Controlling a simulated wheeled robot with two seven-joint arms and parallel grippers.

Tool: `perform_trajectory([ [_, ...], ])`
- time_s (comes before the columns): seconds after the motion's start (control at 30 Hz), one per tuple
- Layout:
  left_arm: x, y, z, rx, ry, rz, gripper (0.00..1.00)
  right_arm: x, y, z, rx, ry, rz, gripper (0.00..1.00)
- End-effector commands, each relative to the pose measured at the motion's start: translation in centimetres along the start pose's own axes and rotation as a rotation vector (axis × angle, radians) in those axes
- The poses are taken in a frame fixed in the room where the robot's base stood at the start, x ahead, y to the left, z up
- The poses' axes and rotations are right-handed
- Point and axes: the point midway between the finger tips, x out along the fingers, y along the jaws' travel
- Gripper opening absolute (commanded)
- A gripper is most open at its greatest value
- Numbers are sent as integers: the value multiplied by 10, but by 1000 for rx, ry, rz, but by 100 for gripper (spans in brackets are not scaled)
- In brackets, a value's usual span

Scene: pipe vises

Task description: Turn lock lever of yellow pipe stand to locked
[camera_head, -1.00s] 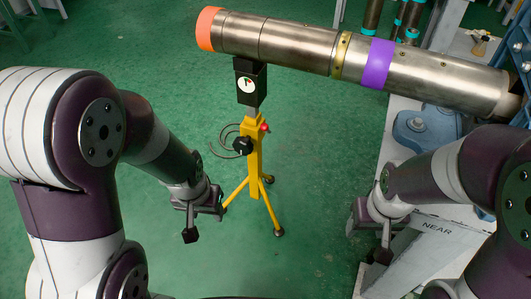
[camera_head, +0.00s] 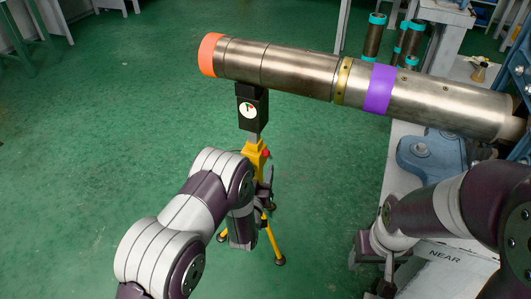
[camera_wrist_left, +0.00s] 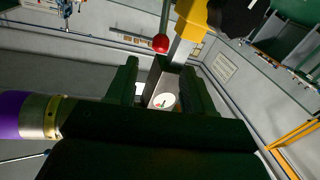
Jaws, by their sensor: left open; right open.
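The yellow pipe stand (camera_head: 256,150) stands on the green floor under the pipe's orange-banded end; my left arm hides its middle and the black knob. The lock lever's red ball (camera_head: 266,154) shows at the right of the stand's top. In the left wrist view, the red ball (camera_wrist_left: 160,43) is just beyond and between the fingertips of my open left gripper (camera_wrist_left: 158,85), apart from them. The yellow post (camera_wrist_left: 191,18) is at its right. In the head view my left gripper (camera_head: 266,188) is partly hidden beside the post. My right gripper (camera_head: 377,268) is open and empty at lower right.
The long metal pipe (camera_head: 300,70) with a purple band (camera_head: 380,89) lies above the stand. A black gauge head (camera_head: 252,108) sits between them. A pale bench (camera_head: 440,267) marked NEAR, with a blue vise part (camera_head: 425,155), is at right. The left floor is clear.

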Motion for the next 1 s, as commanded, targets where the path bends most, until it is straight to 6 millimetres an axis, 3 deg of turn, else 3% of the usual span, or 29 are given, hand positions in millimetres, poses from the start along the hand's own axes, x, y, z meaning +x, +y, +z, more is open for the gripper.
perform_trajectory([
  [0.1,32,-1,4,0,3,0,52,13,0,2,0,0,0,57],
  [0.3,74,0,3,0,1,1,52,23,0,3,0,0,0,57],
  [0.47,88,0,1,1,-2,1,52,26,0,3,0,0,0,57],
  [0.7,90,0,0,1,-2,1,52,25,0,3,0,0,0,57],
  [0.77,89,0,0,1,-2,1,36,25,0,3,0,0,0,57],
  [0.87,89,0,0,1,-2,1,3,25,0,3,0,0,0,57],
  [1.0,89,0,0,1,-2,1,0,25,0,3,0,0,0,57],
])
